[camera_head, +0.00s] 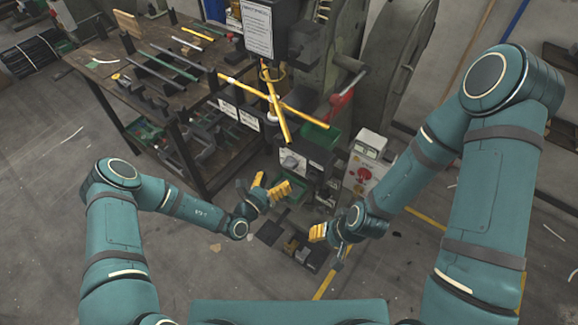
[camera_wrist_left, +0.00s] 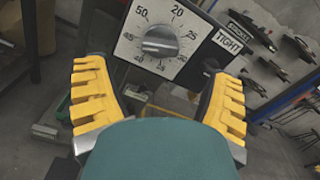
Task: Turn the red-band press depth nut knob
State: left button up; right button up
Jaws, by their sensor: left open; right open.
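A grey round knob (camera_wrist_left: 160,41) sits on a white dial plate (camera_wrist_left: 128,48) with numbers around it, in the left wrist view. A label beside it reads "STROKE" and "TIGHT". The dial plate also shows small on the press front in the head view (camera_head: 292,160). My left gripper (camera_head: 268,187) is open and empty, just in front of and below the dial; its yellow fingers (camera_wrist_left: 158,92) are apart and do not touch the knob. My right gripper (camera_head: 331,240) is open and empty, lower right of the press. No red band is clearly visible on the knob.
A control box (camera_head: 364,175) with a red button stands right of the dial. Yellow bars (camera_head: 277,105) and a red-handled lever (camera_head: 340,103) are above. A cluttered workbench (camera_head: 130,75) stands at left. A dark tray (camera_head: 306,253) lies below. Floor at lower left is clear.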

aim_at(287, 167)
pick_arm(q)
jog(key=x, duration=0.7)
jog(key=shift+b, duration=0.4)
jog(key=shift+c, duration=0.3)
jog(key=c, duration=1.1)
